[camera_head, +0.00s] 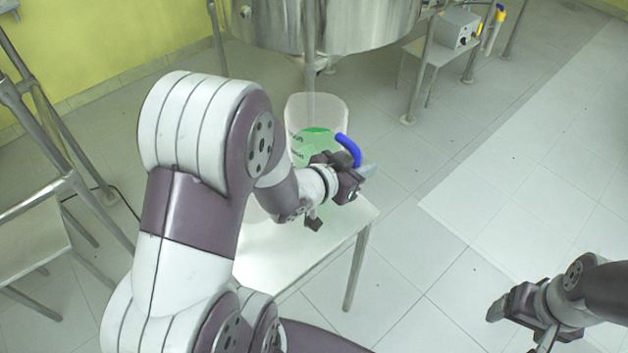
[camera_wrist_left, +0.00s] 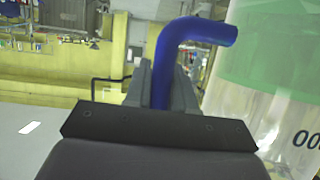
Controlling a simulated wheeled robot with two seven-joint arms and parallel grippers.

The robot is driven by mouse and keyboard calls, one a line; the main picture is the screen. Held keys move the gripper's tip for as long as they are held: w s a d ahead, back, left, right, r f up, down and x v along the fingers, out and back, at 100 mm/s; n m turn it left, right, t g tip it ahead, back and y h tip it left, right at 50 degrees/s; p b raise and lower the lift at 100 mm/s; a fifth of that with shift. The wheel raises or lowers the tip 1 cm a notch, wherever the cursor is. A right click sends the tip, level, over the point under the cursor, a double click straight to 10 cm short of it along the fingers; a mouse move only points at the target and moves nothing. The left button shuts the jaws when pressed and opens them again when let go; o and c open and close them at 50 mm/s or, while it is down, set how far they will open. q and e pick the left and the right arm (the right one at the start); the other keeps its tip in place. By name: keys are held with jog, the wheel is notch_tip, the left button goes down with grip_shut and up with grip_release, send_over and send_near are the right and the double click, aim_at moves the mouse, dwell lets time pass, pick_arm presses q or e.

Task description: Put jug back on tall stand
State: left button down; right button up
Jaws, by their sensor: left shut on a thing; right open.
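The jug (camera_head: 315,145) is translucent with green liquid inside and a blue handle. It is upright below the steel reactor vessel, over or behind the far end of a white-topped stand (camera_head: 290,258). My left gripper (camera_head: 350,175) is shut on the blue handle at the jug's right side. The left wrist view shows the handle (camera_wrist_left: 165,75) between the fingers and the jug body (camera_wrist_left: 265,85) on the right. The jug's base is hidden by my left arm, so I cannot tell whether it touches the stand. My right gripper (camera_head: 510,320) is open and empty at lower right.
The steel reactor vessel (camera_head: 340,28) hangs above, with a thin vertical pipe (camera_head: 309,75) reaching down to the jug. A rack with a grey box (camera_head: 456,28) stands at back right. A metal frame (camera_head: 70,180) and another low table (camera_head: 30,245) stand at left. The floor at right is clear.

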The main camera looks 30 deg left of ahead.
pick_arm(q)
jog(key=a+f, duration=0.1)
jog(key=a, duration=0.1)
jog(key=w+a+f, duration=0.1)
jog(key=a, duration=0.1)
jog(key=a+f, duration=0.2)
jog(key=shift+w+a, duration=0.15)
jog(key=shift+a, duration=0.1)
jog(key=shift+w+f+b, duration=0.1)
jog(key=shift+f+b, duration=0.7)
jog(key=shift+f, duration=1.25)
